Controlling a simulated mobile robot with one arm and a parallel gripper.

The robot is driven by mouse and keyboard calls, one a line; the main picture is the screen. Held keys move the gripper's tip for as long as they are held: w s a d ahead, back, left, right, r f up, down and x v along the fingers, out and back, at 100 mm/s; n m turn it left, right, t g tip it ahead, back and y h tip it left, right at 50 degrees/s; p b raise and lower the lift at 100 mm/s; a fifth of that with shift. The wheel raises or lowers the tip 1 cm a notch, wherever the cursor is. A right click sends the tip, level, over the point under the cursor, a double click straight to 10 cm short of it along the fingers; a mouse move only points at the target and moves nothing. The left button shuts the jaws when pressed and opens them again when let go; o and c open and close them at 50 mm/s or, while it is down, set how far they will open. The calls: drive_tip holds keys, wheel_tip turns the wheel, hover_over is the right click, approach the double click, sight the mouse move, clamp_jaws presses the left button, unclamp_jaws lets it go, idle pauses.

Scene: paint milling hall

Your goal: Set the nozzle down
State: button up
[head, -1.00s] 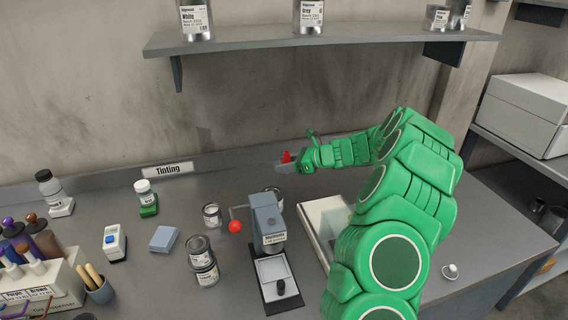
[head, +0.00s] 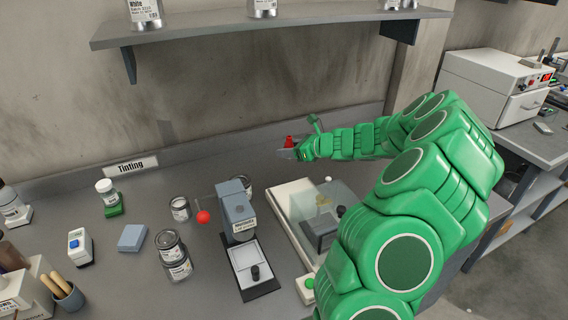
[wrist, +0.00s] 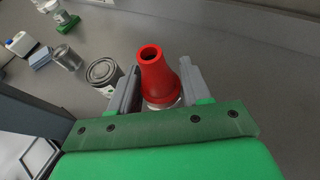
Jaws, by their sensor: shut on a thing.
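The nozzle (wrist: 158,75) is a red cone with a hole in its tip and a pale ring at its base. In the wrist view it sits between the two grey fingers of my gripper (wrist: 160,88), which is shut on it. In the head view my gripper (head: 287,152) is near the back of the bench, with the red nozzle (head: 289,142) showing at the fingers. The nozzle is held above the grey bench top (head: 190,277); its lower part is hidden by the gripper.
A blue-grey press with a red knob (head: 237,210) stands in front of my gripper. Several cans (head: 172,252) stand left of it. A glass-covered device (head: 318,210) is to its right. A shelf (head: 300,27) overhangs the back. Bare bench lies by the back wall.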

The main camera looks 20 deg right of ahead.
drive_tip(key=shift+d, duration=0.35)
drive_tip(key=shift+w+d+f, duration=0.1)
drive_tip(key=shift+w+f, duration=0.15)
drive_tip(key=shift+w, duration=0.05)
hover_over(285, 163)
drive_tip(key=s+a, duration=0.1)
drive_tip(key=s, duration=0.3)
wheel_tip(285, 163, down, 4)
drive_tip(key=w+f, duration=0.1)
drive_tip(key=f, duration=0.1)
drive_tip(key=w+f, duration=0.1)
drive_tip(key=shift+w+d+f, duration=0.25)
drive_tip(key=shift+w, duration=0.1)
drive_tip(key=shift+w+d+f, duration=0.25)
drive_tip(key=shift+w+f, duration=0.5)
drive_tip(key=shift+f, duration=0.25)
drive_tip(key=shift+w+f, duration=0.1)
drive_tip(key=shift+f, duration=1.4)
drive_tip(key=shift+f, duration=0.1)
drive_tip(key=o, duration=1.1)
drive_tip(key=shift+c, duration=0.2)
